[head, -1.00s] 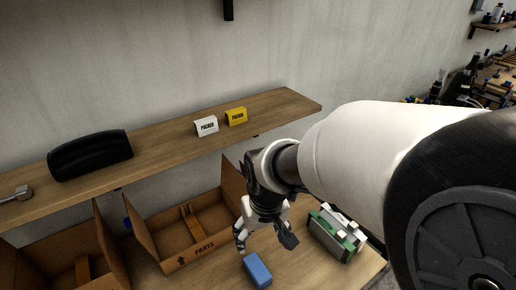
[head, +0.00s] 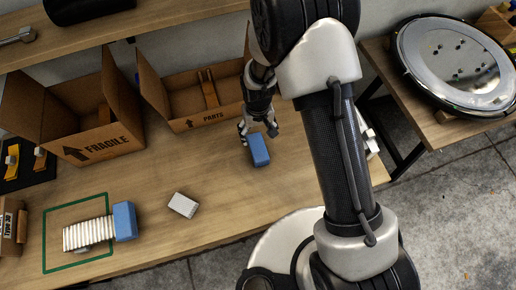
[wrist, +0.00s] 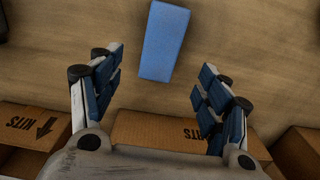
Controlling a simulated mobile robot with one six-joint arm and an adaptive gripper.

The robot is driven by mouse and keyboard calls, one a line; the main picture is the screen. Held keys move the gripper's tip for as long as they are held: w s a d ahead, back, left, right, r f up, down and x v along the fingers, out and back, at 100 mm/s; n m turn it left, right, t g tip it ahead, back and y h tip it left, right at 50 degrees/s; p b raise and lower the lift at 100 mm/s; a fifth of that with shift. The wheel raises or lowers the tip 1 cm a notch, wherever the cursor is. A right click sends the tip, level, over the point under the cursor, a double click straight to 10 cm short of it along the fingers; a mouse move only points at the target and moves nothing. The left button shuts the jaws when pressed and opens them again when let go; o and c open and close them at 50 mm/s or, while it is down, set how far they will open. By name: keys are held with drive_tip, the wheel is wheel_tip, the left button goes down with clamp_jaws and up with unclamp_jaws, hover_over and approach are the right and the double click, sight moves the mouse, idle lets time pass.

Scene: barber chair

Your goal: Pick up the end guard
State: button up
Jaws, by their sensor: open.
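A loose blue block (head: 258,150), which looks like the end guard, lies on the wooden table in front of the parts box. It also shows in the wrist view (wrist: 164,42), ahead of and between the finger lines. My gripper (head: 258,131) is open and empty above the table, close to the far end of the block. In the wrist view my gripper (wrist: 160,66) has its fingers spread wider than the block, with bare table between them. A similar blue piece (head: 124,221) stands at the right end of a row of white pieces (head: 88,234) in a green outline.
A PARTS box (head: 196,121) and a FRAGILE box (head: 92,151) stand open behind. A small white box (head: 183,205) lies left of the block. A shelf (head: 160,22) runs above. A round metal disc (head: 460,62) sits on another table at right.

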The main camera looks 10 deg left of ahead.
sight(258, 147)
wheel_tip(258, 147, down, 5)
drive_tip(key=shift+r+b, duration=0.2)
drive_tip(key=shift+b, duration=0.25)
drive_tip(key=f, duration=0.1)
drive_tip(key=f+b, duration=0.1)
drive_tip(key=f, duration=0.3)
drive_tip(key=shift+s+d+f+b, duration=0.1)
drive_tip(key=shift+s+b, duration=0.2)
drive_tip(key=shift+b, duration=0.1)
drive_tip(key=shift+c, duration=0.4)
drive_tip(key=c, duration=0.9)
